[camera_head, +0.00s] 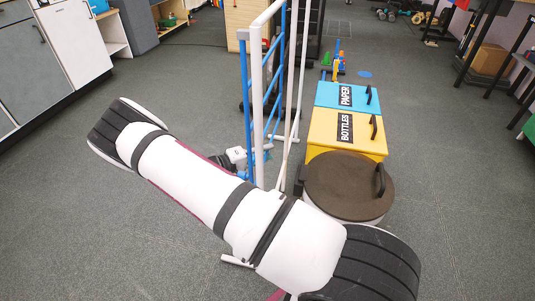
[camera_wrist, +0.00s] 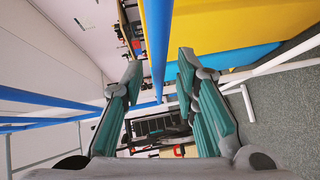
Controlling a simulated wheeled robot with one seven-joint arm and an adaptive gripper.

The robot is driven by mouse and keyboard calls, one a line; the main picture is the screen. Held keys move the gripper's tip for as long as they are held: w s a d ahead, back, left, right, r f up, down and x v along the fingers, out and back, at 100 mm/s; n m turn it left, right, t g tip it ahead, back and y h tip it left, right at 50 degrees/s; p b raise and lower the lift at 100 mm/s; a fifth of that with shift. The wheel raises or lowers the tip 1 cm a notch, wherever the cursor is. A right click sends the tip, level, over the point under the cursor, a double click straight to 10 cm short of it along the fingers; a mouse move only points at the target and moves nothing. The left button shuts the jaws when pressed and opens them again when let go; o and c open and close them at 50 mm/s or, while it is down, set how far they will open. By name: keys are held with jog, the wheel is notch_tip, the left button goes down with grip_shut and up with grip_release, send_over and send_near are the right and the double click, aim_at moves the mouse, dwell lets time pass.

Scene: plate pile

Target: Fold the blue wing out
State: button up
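The blue wing (camera_head: 245,105) is a ladder-like panel of blue bars. It stands upright beside the white frame (camera_head: 257,90) of a rack in the head view. My gripper (camera_wrist: 160,62) is low at the wing, partly hidden behind its bars and the white post in the head view. In the wrist view its two teal fingers are apart. A blue bar (camera_wrist: 155,40) runs through the gap between the fingertips; I see no clear contact with either finger. More blue bars (camera_wrist: 45,96) cross the left of the wrist view.
A blue PAPER bin (camera_head: 328,93), a yellow BOTTLES bin (camera_head: 318,128) and a round brown-lidded bin (camera_head: 340,185) line up close to the rack's right. Cabinets (camera_head: 70,40) stand at the far left. The floor left of the rack is mostly open.

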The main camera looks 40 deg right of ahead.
jog(key=shift+s+d, duration=0.1)
jog(key=shift+d, duration=0.45)
grip_shut()
